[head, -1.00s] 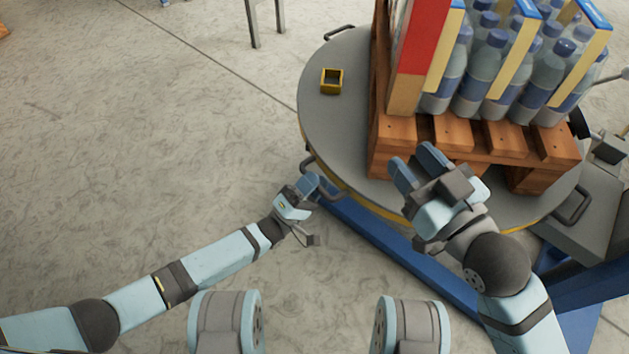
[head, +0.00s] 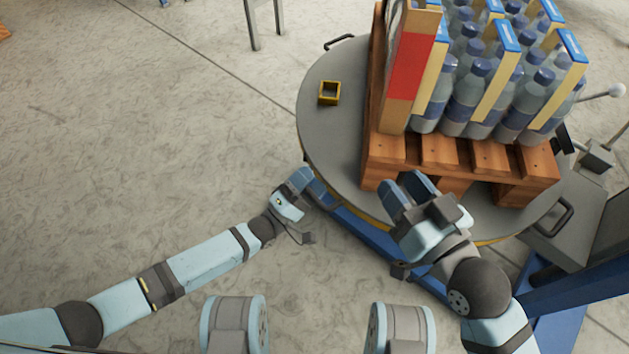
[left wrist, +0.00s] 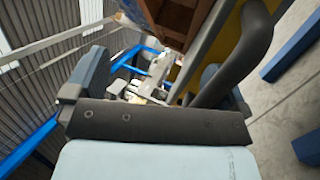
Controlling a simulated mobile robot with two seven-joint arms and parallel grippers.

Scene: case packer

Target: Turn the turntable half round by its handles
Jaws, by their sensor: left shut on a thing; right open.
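The turntable (head: 335,130) is a round grey disc with a yellow-edged rim. It carries a wooden pallet (head: 430,152) loaded with bottles and cartons. My left gripper (head: 303,178) is at the near-left rim, shut on a dark bar handle. That handle (left wrist: 245,55) shows large in the left wrist view, while the fingers mostly hide it in the head view. My right gripper (head: 408,190) is open and empty, over the near rim in front of the pallet. Another handle (head: 565,215) is at the right rim, and one more (head: 339,42) is at the far left rim.
A small yellow open box (head: 329,93) sits on the disc left of the pallet. Blue frame beams (head: 365,232) run below the disc. A grey box with levers (head: 596,158) stands at the right. The floor at the left is clear.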

